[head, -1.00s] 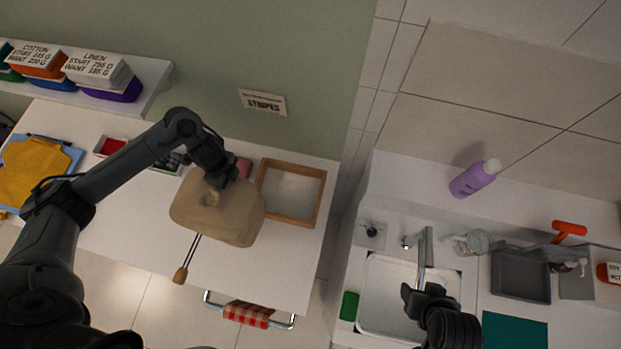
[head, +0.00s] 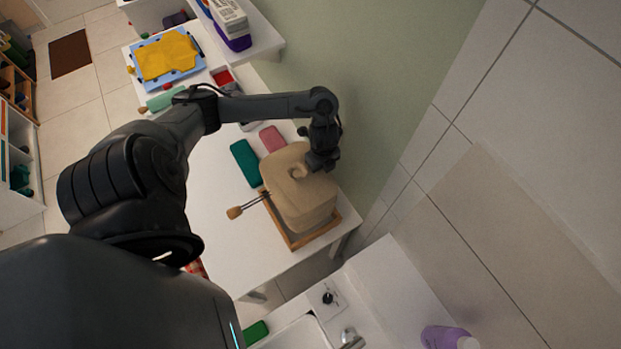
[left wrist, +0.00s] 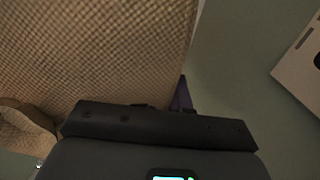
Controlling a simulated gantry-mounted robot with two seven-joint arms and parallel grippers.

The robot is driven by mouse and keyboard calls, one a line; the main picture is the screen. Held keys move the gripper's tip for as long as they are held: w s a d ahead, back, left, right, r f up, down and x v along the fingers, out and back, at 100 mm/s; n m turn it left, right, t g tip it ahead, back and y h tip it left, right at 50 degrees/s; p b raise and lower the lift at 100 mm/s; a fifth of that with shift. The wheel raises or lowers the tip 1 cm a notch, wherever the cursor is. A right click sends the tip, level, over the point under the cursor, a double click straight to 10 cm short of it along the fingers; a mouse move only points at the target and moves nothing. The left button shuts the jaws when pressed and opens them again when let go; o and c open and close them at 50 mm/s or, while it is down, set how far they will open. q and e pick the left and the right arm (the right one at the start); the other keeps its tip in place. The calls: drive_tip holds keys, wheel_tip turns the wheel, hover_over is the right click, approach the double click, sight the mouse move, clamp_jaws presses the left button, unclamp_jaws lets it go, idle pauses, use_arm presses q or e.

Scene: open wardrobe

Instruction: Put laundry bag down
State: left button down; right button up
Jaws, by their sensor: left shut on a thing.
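The tan laundry bag (head: 301,196) is above the wooden-rimmed tray (head: 322,234) at the right end of the white table in the head view. It covers most of the tray; whether it touches the tray I cannot tell. In the left wrist view the bag's woven cloth (left wrist: 95,50) fills the upper left, right by the gripper. My right gripper is out of view.
A green block (head: 245,163) and a pink block (head: 271,139) lie just left of the bag. A yellow cloth (head: 166,55) lies on a blue board at the table's far end. The sink counter (head: 392,285) and a purple bottle (head: 447,337) are at lower right. The table's front middle is bare.

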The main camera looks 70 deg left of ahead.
use_arm(q)
drive_tip(key=b, duration=0.2)
hover_over(319, 186)
wheel_tip(319, 186, down, 6)
drive_tip(key=shift+r, duration=0.25)
drive_tip(key=shift+w+a+f+b, duration=0.1)
drive_tip(key=shift+f+b, duration=0.35)
drive_tip(key=shift+f, duration=0.3)
wheel_tip(319, 186, down, 3)
drive_tip(key=shift+r+b, duration=0.2)
drive_tip(key=shift+b, duration=0.25)
drive_tip(key=shift+f, duration=0.2)
drive_tip(key=c, duration=1.1)
unclamp_jaws()
drive_tip(key=shift+c, duration=0.2)
